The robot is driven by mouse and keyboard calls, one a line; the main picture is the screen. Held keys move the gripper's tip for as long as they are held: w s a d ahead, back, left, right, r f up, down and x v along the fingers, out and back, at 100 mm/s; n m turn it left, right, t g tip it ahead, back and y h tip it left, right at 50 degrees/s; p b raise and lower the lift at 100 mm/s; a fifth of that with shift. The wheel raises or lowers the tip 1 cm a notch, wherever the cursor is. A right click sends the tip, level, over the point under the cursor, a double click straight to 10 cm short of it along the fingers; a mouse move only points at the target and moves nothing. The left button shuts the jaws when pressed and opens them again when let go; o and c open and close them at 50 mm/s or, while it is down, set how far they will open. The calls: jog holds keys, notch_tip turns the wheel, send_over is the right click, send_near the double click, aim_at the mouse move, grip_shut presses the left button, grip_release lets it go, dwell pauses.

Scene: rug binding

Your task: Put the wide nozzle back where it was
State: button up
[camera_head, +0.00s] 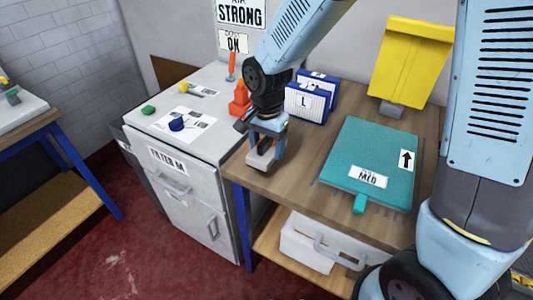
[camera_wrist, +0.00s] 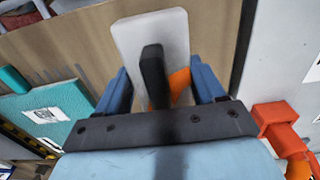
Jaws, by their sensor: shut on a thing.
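My gripper (camera_head: 267,141) is shut on a pale grey, wide, flat-faced piece (camera_head: 259,160), which looks like the wide nozzle. It is over the left end of the wooden bench, close to the grey cabinet. In the wrist view the pale piece (camera_wrist: 134,38) sits between my two blue fingers, with a black stub in front of it and a bit of orange beside the stub. I cannot tell whether the piece touches the bench top. A blue piece (camera_head: 177,125) lies on a printed white sheet (camera_head: 203,132) on the cabinet top.
The grey cabinet (camera_head: 191,190) adjoins the bench (camera_head: 300,175). Green (camera_head: 148,110) and yellow (camera_head: 184,87) pieces and an orange-red tool (camera_head: 239,100) are on it.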

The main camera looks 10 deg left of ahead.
aim_at(267, 154)
jog(key=shift+w+f, duration=0.15)
jog(key=shift+f, duration=0.05)
jog(key=shift+w+f, duration=0.1)
jog(key=shift+f, duration=1.5)
jog(key=o, duration=1.2)
jog(key=shift+f, duration=0.1)
notch_tip(267, 154, up, 12)
jog(key=shift+r, duration=0.15)
